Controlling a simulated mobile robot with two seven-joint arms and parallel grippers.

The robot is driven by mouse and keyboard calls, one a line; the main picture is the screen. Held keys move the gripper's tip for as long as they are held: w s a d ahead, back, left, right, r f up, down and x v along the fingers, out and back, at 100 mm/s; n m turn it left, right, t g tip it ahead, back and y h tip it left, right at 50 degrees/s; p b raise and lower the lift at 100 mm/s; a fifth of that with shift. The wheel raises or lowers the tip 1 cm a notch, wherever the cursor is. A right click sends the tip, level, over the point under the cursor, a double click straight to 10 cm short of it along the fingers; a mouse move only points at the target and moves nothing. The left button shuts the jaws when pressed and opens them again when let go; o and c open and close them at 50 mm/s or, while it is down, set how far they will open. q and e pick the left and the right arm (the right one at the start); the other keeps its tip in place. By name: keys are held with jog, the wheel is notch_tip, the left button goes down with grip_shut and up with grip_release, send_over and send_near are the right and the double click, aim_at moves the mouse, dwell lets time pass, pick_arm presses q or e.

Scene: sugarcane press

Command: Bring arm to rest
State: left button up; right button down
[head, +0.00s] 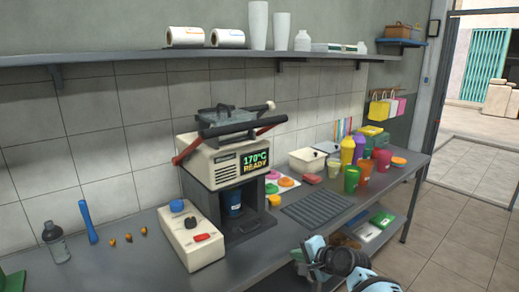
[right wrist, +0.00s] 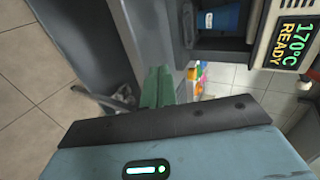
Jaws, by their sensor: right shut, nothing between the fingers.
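My right gripper (head: 298,256) is low in the head view, in front of the counter's front edge and right of the press. In the right wrist view its greenish fingers (right wrist: 157,88) are together with nothing between them. The white and black press (head: 212,170) stands on the counter, its screen reading "170°C READY". A blue cup (head: 234,203) stands in its lower bay; the cup also shows in the right wrist view (right wrist: 217,19). My left gripper is not in view.
A control box (head: 190,235) with knobs stands at the press's left front. A bottle (head: 55,242) and a blue tool (head: 88,222) are further left. A drain grate (head: 317,209) and colourful cups (head: 363,170) are to the right. The floor (head: 450,235) at right is clear.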

jog(key=s+d+f+n+h, duration=0.2)
jog(key=s+f+n, duration=0.1)
jog(key=s+f, duration=0.8)
jog(key=s+d+f+n+h, duration=0.1)
jog(key=s+d+f+n, duration=0.1)
jog(key=s+f, duration=0.95)
jog(key=s+d+r+n+h, duration=0.1)
jog(key=s+d+n, duration=0.1)
jog(key=s, duration=1.2)
jog(key=s+d+n+h+p, duration=0.1)
jog(key=s+n, duration=0.4)
jog(key=s, duration=0.9)
jog(key=shift+s+d+r+g, duration=0.2)
jog(key=shift+d+r+g, duration=0.15)
jog(key=shift+d, duration=0.5)
